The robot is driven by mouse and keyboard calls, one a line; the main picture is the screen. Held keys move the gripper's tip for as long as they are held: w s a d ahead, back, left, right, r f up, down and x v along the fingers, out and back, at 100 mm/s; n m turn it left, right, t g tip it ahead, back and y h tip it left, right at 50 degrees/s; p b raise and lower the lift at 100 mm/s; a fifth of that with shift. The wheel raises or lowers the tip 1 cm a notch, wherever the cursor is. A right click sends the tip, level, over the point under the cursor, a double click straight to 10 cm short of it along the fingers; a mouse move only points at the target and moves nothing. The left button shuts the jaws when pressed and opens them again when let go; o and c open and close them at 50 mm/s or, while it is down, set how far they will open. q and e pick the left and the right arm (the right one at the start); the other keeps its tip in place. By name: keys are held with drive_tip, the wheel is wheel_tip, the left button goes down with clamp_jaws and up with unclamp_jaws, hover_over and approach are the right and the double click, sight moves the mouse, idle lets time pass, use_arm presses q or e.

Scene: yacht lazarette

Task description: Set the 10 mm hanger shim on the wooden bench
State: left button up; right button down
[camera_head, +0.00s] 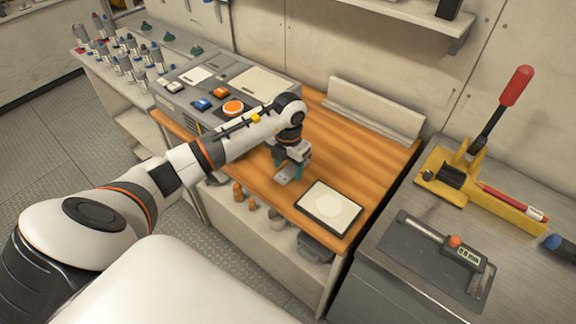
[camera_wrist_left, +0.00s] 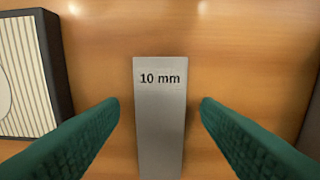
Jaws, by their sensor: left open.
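The 10 mm hanger shim (camera_wrist_left: 160,120) is a flat grey metal strip marked "10 mm"; in the left wrist view it lies over the wooden bench (camera_wrist_left: 240,45), seemingly on it. In the head view a grey end of the shim (camera_head: 285,178) shows below my gripper on the orange-brown wooden bench (camera_head: 350,135). My left gripper (camera_head: 288,167) is open and low over the bench. Its two green fingers stand on either side of the shim in the left wrist view, with a gap on both sides. My right gripper is not in view.
A black-framed pad with a pale disc (camera_head: 330,208) lies close to the gripper, at the bench's front right. A control box (camera_head: 225,85) stands to the left, and a pale ledge (camera_head: 375,112) runs along the back. A yellow lever tool (camera_head: 475,185) sits on the right counter.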

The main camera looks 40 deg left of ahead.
sight(288, 172)
use_arm(q)
wheel_tip(288, 172, up, 12)
drive_tip(key=b, duration=0.2)
drive_tip(key=shift+f, duration=0.15)
idle(0.4)
